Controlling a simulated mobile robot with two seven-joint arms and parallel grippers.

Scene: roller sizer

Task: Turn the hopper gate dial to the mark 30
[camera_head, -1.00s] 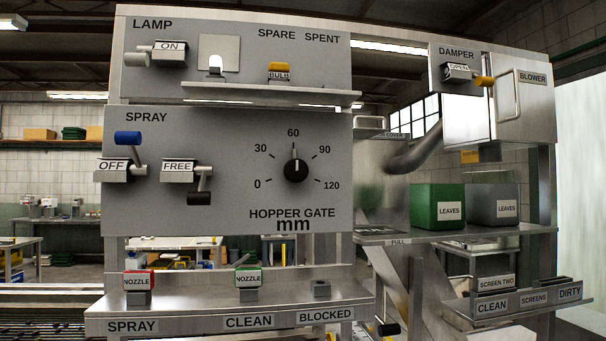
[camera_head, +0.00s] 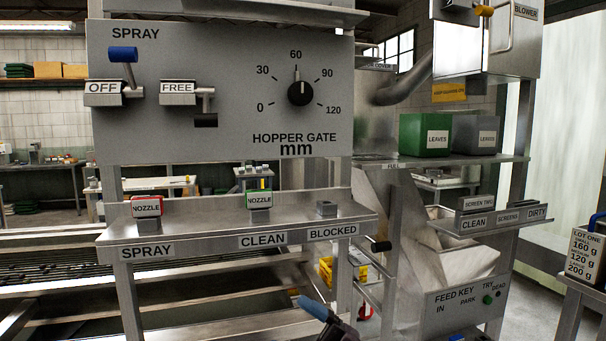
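The hopper gate dial (camera_head: 299,92) is a round black knob on the grey panel (camera_head: 225,125), with marks 0, 30, 60, 90 and 120 around it. Its white pointer line points up at the mark 60 (camera_head: 295,54). The mark 30 (camera_head: 263,71) is up and to the left of the knob. Nothing touches or covers the dial.
The spray lever (camera_head: 123,55) and FREE lever (camera_head: 205,105) stick out left of the dial. Below is a shelf (camera_head: 200,225) with nozzles. A blue-tipped dark object (camera_head: 318,309), unclear in kind, enters at the bottom edge. The space before the dial is clear.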

